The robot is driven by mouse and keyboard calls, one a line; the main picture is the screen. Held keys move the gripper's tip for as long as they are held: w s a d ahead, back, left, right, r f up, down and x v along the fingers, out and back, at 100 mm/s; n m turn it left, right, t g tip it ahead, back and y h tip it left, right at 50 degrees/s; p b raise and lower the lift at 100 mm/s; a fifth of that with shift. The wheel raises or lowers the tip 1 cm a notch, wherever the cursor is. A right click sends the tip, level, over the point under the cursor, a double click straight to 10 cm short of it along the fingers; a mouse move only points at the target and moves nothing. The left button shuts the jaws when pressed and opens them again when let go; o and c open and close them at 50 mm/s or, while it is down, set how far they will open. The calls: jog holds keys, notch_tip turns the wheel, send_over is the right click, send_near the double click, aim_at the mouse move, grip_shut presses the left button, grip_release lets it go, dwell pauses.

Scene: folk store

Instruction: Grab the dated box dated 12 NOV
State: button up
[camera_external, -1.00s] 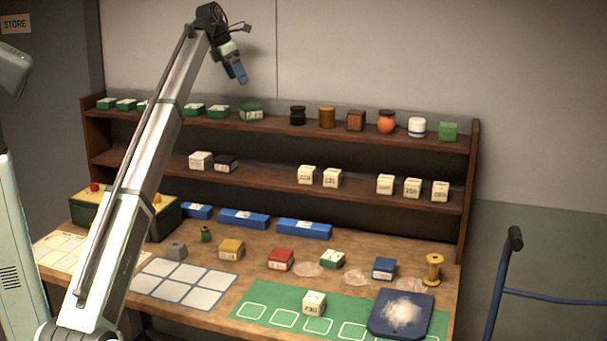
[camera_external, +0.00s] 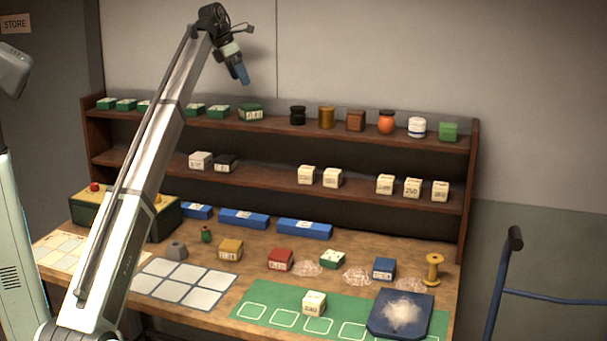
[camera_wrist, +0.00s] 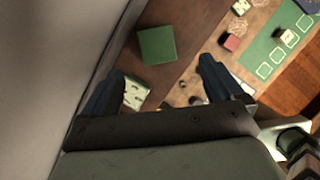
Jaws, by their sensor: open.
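No date reading 12 NOV is legible on any box, so I cannot tell which one bears it. Small green boxes with pale labels stand along the left of the top shelf, among them one (camera_external: 251,112) near the shelf's middle and one (camera_external: 218,112) left of it. Labelled yellow (camera_external: 231,249), red (camera_external: 280,259), green (camera_external: 332,259) and blue (camera_external: 383,268) boxes sit on the bench. My gripper (camera_external: 243,80) is open and empty above the top shelf. In the wrist view its fingers (camera_wrist: 160,84) are apart, with a plain green top (camera_wrist: 157,45) and a green-and-white box (camera_wrist: 135,94) below.
Cream numbered boxes (camera_external: 412,188) are on the middle shelf and one (camera_external: 314,303) on the green mat (camera_external: 262,297). The wall is close behind.

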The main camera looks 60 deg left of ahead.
jog(key=w+d+f+m, duration=0.2)
jog(key=w+d+m, duration=0.1)
jog(key=w+d, duration=0.2)
jog(key=w+d+f+m, duration=0.2)
jog(key=w+d+m, duration=0.2)
jog(key=w+d, duration=0.2)
jog(key=w+d+f+m, duration=0.2)
jog(key=w+d, duration=0.3)
jog(key=d, duration=0.4)
jog(key=shift+w+d+m, duration=0.15)
jog(key=shift+d+m, duration=0.1)
jog(key=shift+m, duration=0.45)
jog(key=w+d+f+m, duration=0.2)
jog(key=w+d+m, duration=0.1)
jog(key=d, duration=0.4)
jog(key=w+d+f+m, duration=0.1)
jog(key=w+d+m, duration=0.2)
jog(key=d, duration=0.3)
jog(key=m+g, duration=0.5)
jog(key=m, duration=2.3)
send_over(385, 263)
notch_tip(385, 263, down, 26)
jog(key=f, duration=0.8)
jog(key=shift+s+d+f, duration=0.1)
jog(key=shift+d+f, duration=0.05)
jog(key=shift+d, duration=0.1)
jog(key=shift+a+f, duration=0.2)
jog(key=shift+f, duration=2.6)
jog(key=shift+c, duration=0.4)
